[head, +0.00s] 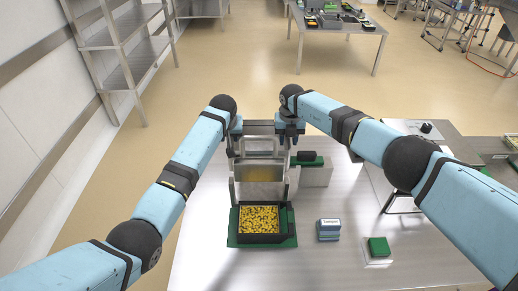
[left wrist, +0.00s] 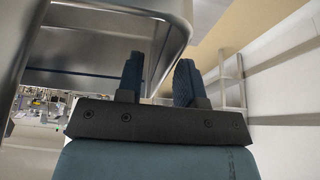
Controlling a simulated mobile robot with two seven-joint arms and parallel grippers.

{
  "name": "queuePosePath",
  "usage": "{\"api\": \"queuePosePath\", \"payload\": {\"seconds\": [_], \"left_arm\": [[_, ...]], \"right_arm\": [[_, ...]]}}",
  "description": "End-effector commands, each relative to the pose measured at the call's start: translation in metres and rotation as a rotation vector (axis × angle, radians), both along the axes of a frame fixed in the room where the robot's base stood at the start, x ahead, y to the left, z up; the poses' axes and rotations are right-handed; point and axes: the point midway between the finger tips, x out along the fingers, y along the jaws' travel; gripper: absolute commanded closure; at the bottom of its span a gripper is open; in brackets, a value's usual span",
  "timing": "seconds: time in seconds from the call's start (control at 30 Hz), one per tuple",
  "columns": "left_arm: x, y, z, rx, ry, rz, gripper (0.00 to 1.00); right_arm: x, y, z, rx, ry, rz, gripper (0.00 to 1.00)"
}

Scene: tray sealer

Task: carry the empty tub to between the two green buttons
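A black tub (head: 242,234) full of yellow pieces sits on a green mat (head: 288,241) in front of the metal tray sealer (head: 241,188). I cannot make out an empty tub. One green button-like block (head: 379,246) stands on a white base at the front right; I cannot clearly identify a second. My left gripper (head: 236,125) is at the sealer's upper left; in the left wrist view its fingers (left wrist: 158,80) are apart, with a metal rim close behind. My right gripper (head: 290,129) is at the sealer's upper right, its fingertips too small to read.
A blue labelled block (head: 329,231) stands right of the mat. A dark and green item (head: 307,160) is beside the sealer. A metal stand (head: 400,205) is under my right arm. The table's front left is bare. A metal shelf (head: 122,45) stands behind left.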

Motion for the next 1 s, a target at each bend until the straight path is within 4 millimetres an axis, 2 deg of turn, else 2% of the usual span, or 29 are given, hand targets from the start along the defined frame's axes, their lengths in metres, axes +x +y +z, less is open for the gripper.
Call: {"api": "queuePosePath", "payload": {"seconds": [0.13, 0.43, 0.47, 0.6, 1.0], "left_arm": [[0.003, -0.0001, -0.0082, 0.0, 0.001, 0.0, 0.66], [0.0036, -0.0001, -0.0097, 0.0, 0.0, 0.0, 0.66], [0.0036, -0.0001, -0.0097, 0.0, 0.0, 0.0, 0.71], [0.0035, -0.0001, -0.0096, 0.0, 0.0, 0.0, 1.0], [0.0037, -0.0002, -0.0073, -0.001, -0.001, 0.0, 1.0]], "right_arm": [[-0.0002, -0.0004, -0.0085, -0.001, 0.001, 0.0, 0.66], [-0.0001, -0.0004, -0.0099, 0.0, 0.0, 0.0, 0.66], [-0.0001, -0.0004, -0.0099, 0.0, 0.0, 0.0, 0.71], [-0.0001, -0.0004, -0.0098, 0.0, 0.0, 0.0, 1.0], [0.0002, -0.0004, -0.0077, 0.0, 0.0, 0.0, 1.0]]}}
